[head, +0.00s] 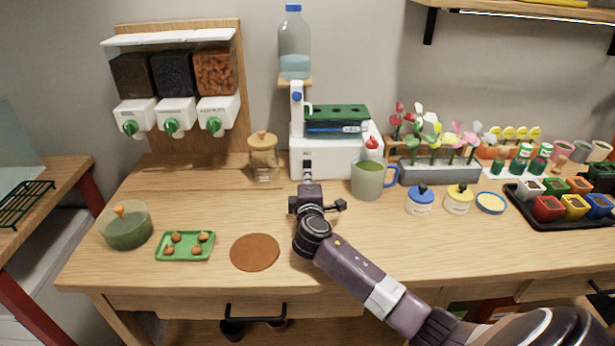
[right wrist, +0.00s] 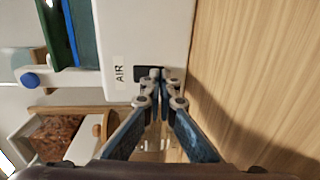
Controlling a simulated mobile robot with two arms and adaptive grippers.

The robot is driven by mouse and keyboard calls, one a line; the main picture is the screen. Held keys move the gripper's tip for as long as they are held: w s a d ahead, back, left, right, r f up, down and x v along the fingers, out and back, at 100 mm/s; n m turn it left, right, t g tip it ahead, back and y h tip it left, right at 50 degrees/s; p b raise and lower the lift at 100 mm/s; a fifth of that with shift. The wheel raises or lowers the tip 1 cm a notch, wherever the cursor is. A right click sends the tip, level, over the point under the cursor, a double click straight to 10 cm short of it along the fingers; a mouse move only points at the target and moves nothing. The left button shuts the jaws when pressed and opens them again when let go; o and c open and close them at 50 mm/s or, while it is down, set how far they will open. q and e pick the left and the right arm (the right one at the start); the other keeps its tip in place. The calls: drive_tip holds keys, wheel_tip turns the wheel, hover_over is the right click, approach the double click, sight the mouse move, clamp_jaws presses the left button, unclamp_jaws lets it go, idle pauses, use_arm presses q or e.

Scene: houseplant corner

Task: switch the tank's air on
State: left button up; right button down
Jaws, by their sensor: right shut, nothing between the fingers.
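The white tank unit (head: 345,160) stands at the back of the table, with a green tray on top and a bottle (head: 294,48) held above its left side. On its front is a dark switch, partly behind my gripper in the head view. In the right wrist view the black switch (right wrist: 141,73) sits beside the printed word AIR (right wrist: 119,73). My right gripper (head: 308,183) is in front of the switch, shut and empty. Its fingertips (right wrist: 162,75) overlap the switch's edge in the right wrist view; I cannot tell whether they touch it. My left gripper is not in view.
A cork-lidded jar (head: 263,158) stands left of the unit and a green-filled mug (head: 369,178) close on its right. A brown round mat (head: 255,252) and a green tray (head: 171,256) lie nearer the front. The table's centre is mostly clear.

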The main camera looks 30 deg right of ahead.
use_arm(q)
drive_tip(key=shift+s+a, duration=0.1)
use_arm(e)
drive_tip(key=shift+w+d+f, duration=0.1)
drive_tip(key=shift+w, duration=0.05)
drive_tip(key=shift+s+a, duration=0.2)
drive_tip(key=shift+s, duration=0.1)
drive_tip(key=v, duration=1.1)
drive_tip(key=shift+s, duration=0.1)
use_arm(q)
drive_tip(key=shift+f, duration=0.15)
